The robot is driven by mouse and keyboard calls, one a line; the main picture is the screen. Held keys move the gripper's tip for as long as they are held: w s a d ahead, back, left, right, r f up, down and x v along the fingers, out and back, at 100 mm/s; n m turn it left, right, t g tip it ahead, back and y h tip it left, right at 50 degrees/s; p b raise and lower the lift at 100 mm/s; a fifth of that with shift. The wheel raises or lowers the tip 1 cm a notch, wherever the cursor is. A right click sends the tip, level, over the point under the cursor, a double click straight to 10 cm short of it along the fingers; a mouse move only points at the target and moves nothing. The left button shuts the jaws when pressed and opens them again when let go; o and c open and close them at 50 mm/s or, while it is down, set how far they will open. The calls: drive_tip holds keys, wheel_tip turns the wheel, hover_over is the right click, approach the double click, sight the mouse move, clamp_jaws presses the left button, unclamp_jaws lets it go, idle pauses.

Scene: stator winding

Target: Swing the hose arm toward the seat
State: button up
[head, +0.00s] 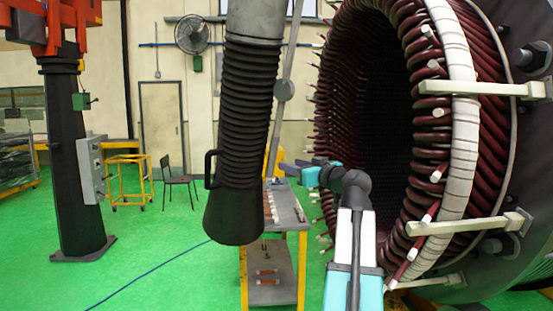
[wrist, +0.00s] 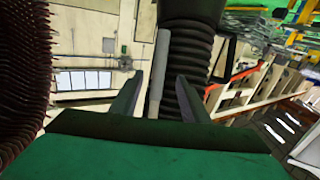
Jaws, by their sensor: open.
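The hose arm (head: 245,110) is a black ribbed hose with a grey upper pipe and a flared hood, hanging in the middle of the head view. A black loop handle (head: 210,168) sticks out on the hood's left side. In the wrist view the ribbed hose (wrist: 192,60) is beyond the fingers, with the handle (wrist: 224,60) to its right. My gripper (head: 288,166) is to the right of the hood in the head view, open and apart from the handle. The seat, a dark chair (head: 177,181), stands on the floor behind, left of the hose.
The large stator (head: 460,100) with dark red coils fills the right side. A grey-topped work table (head: 285,212) with yellow legs stands below the hose. A black column (head: 75,170) and a yellow cart frame (head: 130,180) are at left. Green floor between is mostly clear.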

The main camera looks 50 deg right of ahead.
sight(275, 159)
drive_tip(key=p+x, duration=0.3)
drive_tip(key=x, duration=0.5)
drive_tip(key=shift+w+r, duration=0.15)
drive_tip(key=shift+w, duration=0.1)
drive_tip(key=shift+x, duration=0.8)
clamp_jaws()
